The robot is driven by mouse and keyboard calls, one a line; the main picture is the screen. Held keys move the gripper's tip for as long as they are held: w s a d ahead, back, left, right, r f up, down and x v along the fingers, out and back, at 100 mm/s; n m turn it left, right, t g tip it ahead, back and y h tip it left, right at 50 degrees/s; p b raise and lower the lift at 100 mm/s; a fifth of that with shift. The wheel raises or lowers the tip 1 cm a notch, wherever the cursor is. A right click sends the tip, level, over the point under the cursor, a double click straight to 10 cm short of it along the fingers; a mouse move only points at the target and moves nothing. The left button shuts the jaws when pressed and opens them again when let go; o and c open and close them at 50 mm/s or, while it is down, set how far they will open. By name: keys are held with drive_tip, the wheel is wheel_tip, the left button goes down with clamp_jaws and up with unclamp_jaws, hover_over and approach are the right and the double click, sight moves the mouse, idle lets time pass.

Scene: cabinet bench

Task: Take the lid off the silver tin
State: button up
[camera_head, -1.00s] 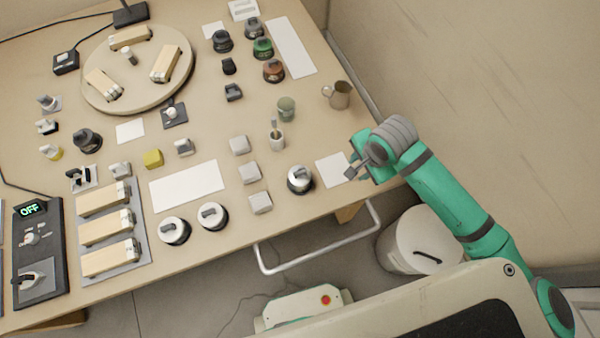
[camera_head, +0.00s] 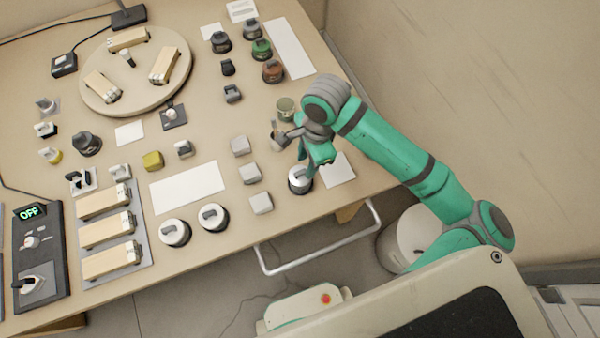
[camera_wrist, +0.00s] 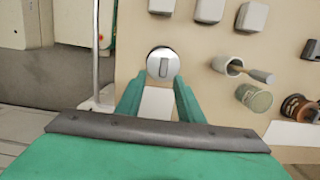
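The silver tin (camera_head: 299,181) stands near the front right edge of the table, partly covered by my gripper in the head view. Its round silver lid (camera_wrist: 162,64) has a raised bar handle, and shows just beyond my fingertips in the wrist view. The lid sits on the tin. My gripper (camera_wrist: 158,88) is open and empty, its two green fingers apart and pointing towards the lid. In the head view my gripper (camera_head: 309,168) hangs over the tin; I cannot tell the exact height gap.
A cup with a spoon (camera_wrist: 228,66) and a greenish jar (camera_wrist: 253,97) stand beside the tin. Pale grey blocks (camera_head: 250,173) are to its left. Two similar light-topped tins (camera_head: 212,217) stand further left. A white sheet (camera_head: 338,170) lies at right.

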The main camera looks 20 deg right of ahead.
sight(301, 172)
drive_tip(key=shift+w+a+f, duration=0.1)
drive_tip(key=shift+a+f, duration=0.15)
drive_tip(key=shift+f, duration=0.6)
drive_tip(key=shift+w+a+f, duration=0.1)
drive_tip(key=shift+a+f, duration=0.1)
drive_tip(key=shift+f, duration=0.7)
drive_tip(key=shift+w+a+f, duration=0.1)
drive_tip(key=shift+a+f, duration=0.15)
drive_tip(key=shift+f, duration=0.6)
drive_tip(key=shift+c, duration=0.3)
clamp_jaws()
